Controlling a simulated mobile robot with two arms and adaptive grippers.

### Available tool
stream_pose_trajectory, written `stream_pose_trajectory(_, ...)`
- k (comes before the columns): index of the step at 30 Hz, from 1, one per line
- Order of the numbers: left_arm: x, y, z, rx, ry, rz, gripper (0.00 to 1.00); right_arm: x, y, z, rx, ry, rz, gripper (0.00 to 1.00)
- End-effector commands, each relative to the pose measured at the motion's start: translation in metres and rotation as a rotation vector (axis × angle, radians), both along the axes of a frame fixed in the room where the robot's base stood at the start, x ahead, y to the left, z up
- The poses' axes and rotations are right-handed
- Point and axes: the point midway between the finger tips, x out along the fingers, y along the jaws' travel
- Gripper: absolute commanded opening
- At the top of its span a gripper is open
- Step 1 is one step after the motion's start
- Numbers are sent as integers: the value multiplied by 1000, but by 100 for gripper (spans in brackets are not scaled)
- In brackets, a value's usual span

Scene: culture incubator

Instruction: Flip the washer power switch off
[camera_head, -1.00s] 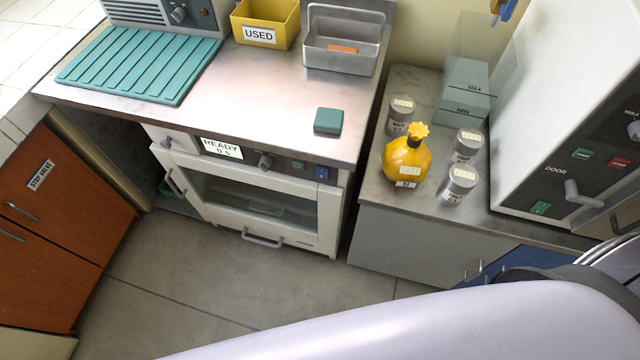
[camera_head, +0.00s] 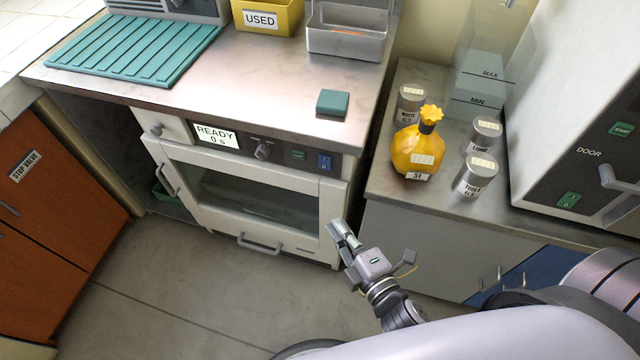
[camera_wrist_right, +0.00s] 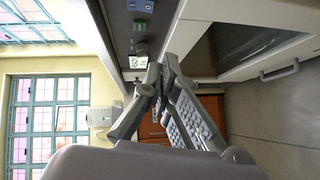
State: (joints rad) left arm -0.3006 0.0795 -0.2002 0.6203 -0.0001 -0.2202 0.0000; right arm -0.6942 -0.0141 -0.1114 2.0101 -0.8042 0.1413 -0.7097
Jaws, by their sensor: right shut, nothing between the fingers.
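The washer (camera_head: 250,195) stands under the steel counter, its front panel showing a "READY 0 s" display (camera_head: 217,136), a knob (camera_head: 262,151), a green button (camera_head: 298,154) and a blue switch (camera_head: 324,161) at the right end. The blue switch is the likely power switch; its position is too small to read. My right gripper (camera_head: 338,229) is shut and empty, in front of the washer's lower right side, below the blue switch and apart from it. In the right wrist view the closed fingers (camera_wrist_right: 158,75) point toward the washer panel (camera_wrist_right: 140,25). My left gripper is out of view.
A teal block (camera_head: 332,103) lies on the counter above the switch. A yellow flask (camera_head: 415,150) and several labelled jars stand on the right bench. The washer door handle (camera_head: 260,245) juts out low. The floor before the washer is clear.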

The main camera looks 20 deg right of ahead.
Motion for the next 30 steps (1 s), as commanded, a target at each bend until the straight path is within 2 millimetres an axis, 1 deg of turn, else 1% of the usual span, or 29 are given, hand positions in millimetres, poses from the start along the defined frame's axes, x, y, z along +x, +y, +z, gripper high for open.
stream_pose_trajectory(1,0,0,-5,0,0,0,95,0,-1,7,-22,-26,3,0)
stream_pose_trajectory(3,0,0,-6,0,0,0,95,0,-1,17,-46,-52,8,0)
stream_pose_trajectory(6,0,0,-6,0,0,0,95,1,-1,24,-62,-70,12,0)
stream_pose_trajectory(15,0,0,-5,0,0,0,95,1,-1,25,-63,-71,12,0)
stream_pose_trajectory(19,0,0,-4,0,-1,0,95,7,0,25,-62,-71,12,0)
stream_pose_trajectory(23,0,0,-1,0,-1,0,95,22,4,25,-63,-74,13,0)
stream_pose_trajectory(30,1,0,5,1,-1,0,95,68,12,22,-62,-74,12,0)
